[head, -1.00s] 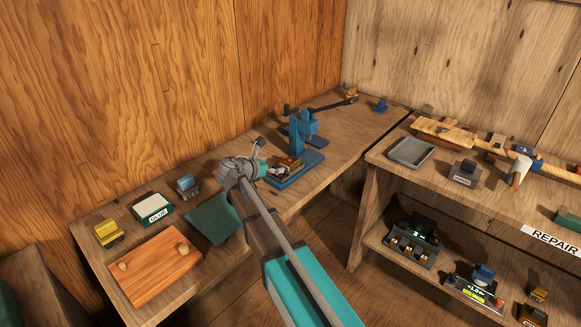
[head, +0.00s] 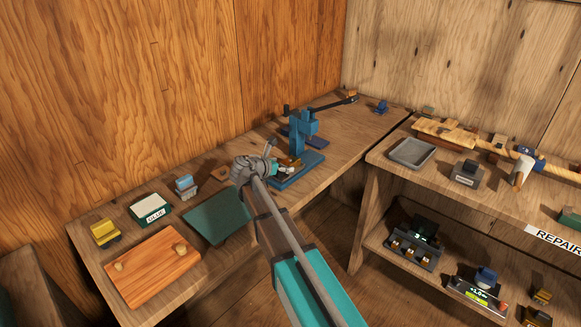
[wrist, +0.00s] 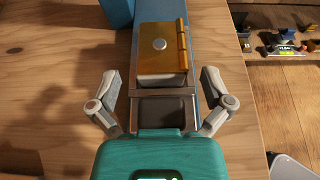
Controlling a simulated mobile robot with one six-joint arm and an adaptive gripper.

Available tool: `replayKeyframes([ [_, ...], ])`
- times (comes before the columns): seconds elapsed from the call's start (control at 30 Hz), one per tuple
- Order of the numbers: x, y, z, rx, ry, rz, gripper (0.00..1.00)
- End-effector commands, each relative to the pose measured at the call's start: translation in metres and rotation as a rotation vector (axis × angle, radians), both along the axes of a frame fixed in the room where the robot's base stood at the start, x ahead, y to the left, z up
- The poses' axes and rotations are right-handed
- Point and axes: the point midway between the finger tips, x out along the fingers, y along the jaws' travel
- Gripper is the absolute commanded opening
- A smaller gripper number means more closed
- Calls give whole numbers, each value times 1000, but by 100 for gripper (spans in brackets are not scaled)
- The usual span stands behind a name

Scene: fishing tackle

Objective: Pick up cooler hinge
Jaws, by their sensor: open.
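The cooler hinge, a brass-coloured plate with a round silver stud and a barrel along its right side, shows in the wrist view (wrist: 162,50). It lies on the blue base (head: 300,172) of the press and is small and partly covered in the head view (head: 291,162). My gripper (wrist: 160,88) is open. In the head view, my gripper (head: 278,160) is at the near left end of the press base.
The blue press (head: 302,130) with its long dark lever stands just beyond the hinge. A green mat (head: 217,216), a glue box (head: 150,208) and a wooden board (head: 153,268) lie nearer on the bench. A shelf unit (head: 400,186) stands to the right.

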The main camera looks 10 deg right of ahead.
Motion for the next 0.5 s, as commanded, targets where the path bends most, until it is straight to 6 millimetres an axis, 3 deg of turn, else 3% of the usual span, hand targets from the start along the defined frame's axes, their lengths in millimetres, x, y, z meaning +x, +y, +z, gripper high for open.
replayKeyframes([
  [0.5,0,0,0,0,0,0,100],
])
